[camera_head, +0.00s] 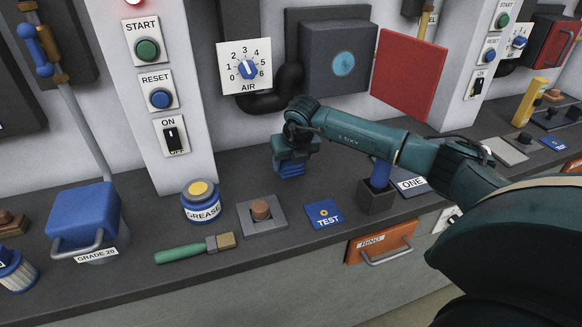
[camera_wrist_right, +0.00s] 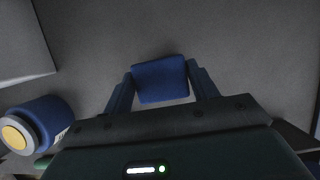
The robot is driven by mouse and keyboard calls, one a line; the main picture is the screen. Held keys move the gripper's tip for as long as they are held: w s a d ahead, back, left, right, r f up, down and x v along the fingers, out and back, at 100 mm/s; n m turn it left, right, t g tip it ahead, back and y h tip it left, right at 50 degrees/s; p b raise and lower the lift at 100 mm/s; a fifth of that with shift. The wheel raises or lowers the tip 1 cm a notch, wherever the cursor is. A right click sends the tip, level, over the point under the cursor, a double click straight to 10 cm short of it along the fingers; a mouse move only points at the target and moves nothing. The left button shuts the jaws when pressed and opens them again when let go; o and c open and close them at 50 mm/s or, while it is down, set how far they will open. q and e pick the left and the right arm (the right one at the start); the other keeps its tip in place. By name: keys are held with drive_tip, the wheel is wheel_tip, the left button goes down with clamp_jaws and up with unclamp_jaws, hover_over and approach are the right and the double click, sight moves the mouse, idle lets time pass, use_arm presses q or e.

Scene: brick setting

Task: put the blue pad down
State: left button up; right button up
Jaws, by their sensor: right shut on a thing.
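My right gripper (camera_head: 290,165) reaches over the dark bench (camera_head: 150,285) from the right, pointing down between the grease tin and the grey wall box. In the wrist view the right gripper (camera_wrist_right: 161,85) is shut on the blue pad (camera_wrist_right: 160,80), one finger on each side. The pad is low over the bench surface; I cannot tell whether it touches. In the head view the fingers partly hide it. My left gripper is not in view.
A grease tin (camera_head: 201,208) stands to the left of the gripper. A grey plate with a brown knob (camera_head: 261,212), a blue TEST plate (camera_head: 323,213) and a green-handled brush (camera_head: 190,250) lie nearer the front edge. A blue lever (camera_head: 380,175) stands to the right.

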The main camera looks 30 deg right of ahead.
sight(291, 170)
wheel_tip(291, 170, down, 3)
drive_tip(key=shift+r, duration=0.1)
drive_tip(key=o, duration=1)
drive_tip(key=shift+c, duration=0.2)
drive_tip(key=shift+f, duration=0.2)
drive_tip(key=s+b+v, duration=0.1)
drive_tip(key=v, duration=1.2)
drive_tip(key=shift+b, duration=0.4)
